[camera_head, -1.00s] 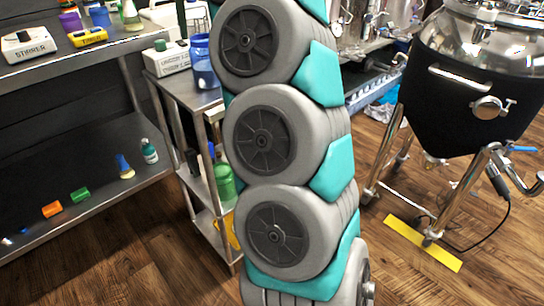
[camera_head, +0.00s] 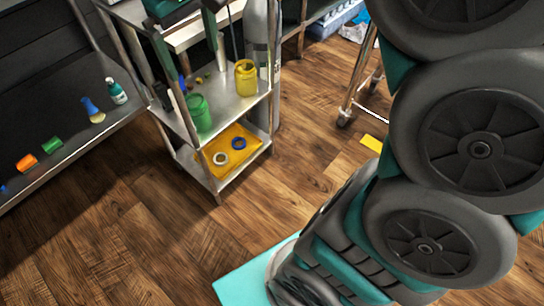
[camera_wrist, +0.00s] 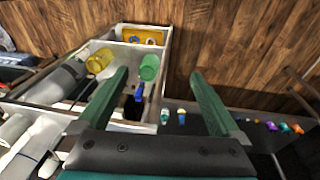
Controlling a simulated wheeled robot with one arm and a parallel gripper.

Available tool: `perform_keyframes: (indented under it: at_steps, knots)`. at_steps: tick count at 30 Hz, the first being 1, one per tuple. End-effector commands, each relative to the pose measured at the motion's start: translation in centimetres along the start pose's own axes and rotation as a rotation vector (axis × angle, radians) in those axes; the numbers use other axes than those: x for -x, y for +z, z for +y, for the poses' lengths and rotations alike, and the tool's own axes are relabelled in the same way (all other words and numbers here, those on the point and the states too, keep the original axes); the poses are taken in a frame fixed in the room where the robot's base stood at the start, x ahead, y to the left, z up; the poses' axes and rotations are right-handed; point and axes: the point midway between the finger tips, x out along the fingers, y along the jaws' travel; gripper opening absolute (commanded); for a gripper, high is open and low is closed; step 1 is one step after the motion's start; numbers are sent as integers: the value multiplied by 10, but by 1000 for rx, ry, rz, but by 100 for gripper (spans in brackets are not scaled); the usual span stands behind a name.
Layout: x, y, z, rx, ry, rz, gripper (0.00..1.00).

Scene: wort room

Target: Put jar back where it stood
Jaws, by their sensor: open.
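Two jar-like vessels stand on the middle shelf of the small metal rack: a yellow jar (camera_head: 245,78) at the right and a green one (camera_head: 199,112) at the left. The frames do not show which is the task's jar. In the wrist view the yellow jar (camera_wrist: 99,61) is left of my fingers and the green one (camera_wrist: 149,67) shows between them. My gripper (camera_wrist: 162,76) is open, with nothing held between its fingers. Both vessels look upright and apart from the fingers; the distance is hard to tell.
A yellow tray (camera_head: 216,164) with a white ring and a blue ring lies on the rack's lowest shelf. A dark bench (camera_head: 60,140) at the left holds small flasks and coloured pieces. A grey cylinder (camera_head: 257,35) stands behind the rack.

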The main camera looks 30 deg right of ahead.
Motion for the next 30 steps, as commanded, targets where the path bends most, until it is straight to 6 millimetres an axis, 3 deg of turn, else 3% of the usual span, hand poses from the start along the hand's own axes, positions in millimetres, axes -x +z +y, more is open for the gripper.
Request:
perform_keyframes:
  at_steps: [1, 9, 15, 21, 30]
  knots:
    - [-14, 23, -3, -10, -4, -32, 100]
    - [-88, 140, -30, -124, -52, -194, 100]
    - [-128, 210, -49, -242, -91, -285, 100]
    - [-142, 237, -58, -299, -108, -316, 100]
    - [-143, 238, -58, -301, -110, -318, 100]
